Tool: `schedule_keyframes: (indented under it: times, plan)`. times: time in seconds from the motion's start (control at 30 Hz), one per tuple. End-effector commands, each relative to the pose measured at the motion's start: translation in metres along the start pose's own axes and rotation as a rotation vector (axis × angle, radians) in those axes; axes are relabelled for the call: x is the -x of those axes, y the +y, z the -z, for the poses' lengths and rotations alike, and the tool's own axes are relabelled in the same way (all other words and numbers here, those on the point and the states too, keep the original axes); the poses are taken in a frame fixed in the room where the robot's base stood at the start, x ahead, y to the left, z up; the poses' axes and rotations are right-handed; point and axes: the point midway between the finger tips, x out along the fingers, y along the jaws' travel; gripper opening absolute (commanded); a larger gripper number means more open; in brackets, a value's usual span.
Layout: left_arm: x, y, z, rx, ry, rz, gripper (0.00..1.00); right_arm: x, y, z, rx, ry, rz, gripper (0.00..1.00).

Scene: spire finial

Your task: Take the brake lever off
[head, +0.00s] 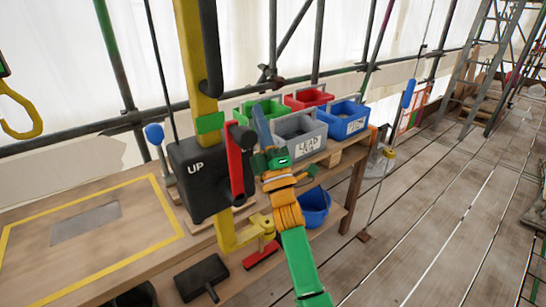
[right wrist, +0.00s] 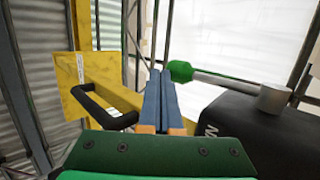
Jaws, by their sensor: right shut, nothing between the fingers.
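A black box (head: 197,180) marked UP is mounted on a yellow post (head: 190,60). A red lever (head: 236,165) stands upright at its right side. In the right wrist view, a green-ended metal lever (right wrist: 215,78) runs to a grey cylinder (right wrist: 274,98) on a black housing (right wrist: 265,130). I cannot tell which lever is the brake lever. My right gripper (head: 258,118) is shut and empty, just right of the red lever in the head view. Its blue fingers (right wrist: 163,100) are together, left of the green end, with no visible grip on it. My left gripper is out of view.
Green (head: 254,110), red (head: 308,98), grey (head: 300,133) and blue (head: 345,122) bins stand on the bench behind my right gripper. A yellow hook (head: 22,115) hangs at left. A blue bucket (head: 315,207) sits below. Open plank floor (head: 440,220) lies to the right.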

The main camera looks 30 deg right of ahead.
Motion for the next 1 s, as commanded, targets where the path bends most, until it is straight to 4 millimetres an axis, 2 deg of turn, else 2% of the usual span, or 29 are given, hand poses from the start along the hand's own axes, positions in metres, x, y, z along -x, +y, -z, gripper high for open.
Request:
schedule_keyframes:
  times: [0.37, 1.0]
  plan:
    - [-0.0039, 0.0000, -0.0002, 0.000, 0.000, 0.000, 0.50, -0.0084, 0.0000, 0.0014, 0.000, 0.000, 0.000, 0.00]
    - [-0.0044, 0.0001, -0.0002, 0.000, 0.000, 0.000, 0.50, -0.0092, -0.0001, 0.0002, 0.001, 0.000, 0.000, 0.00]
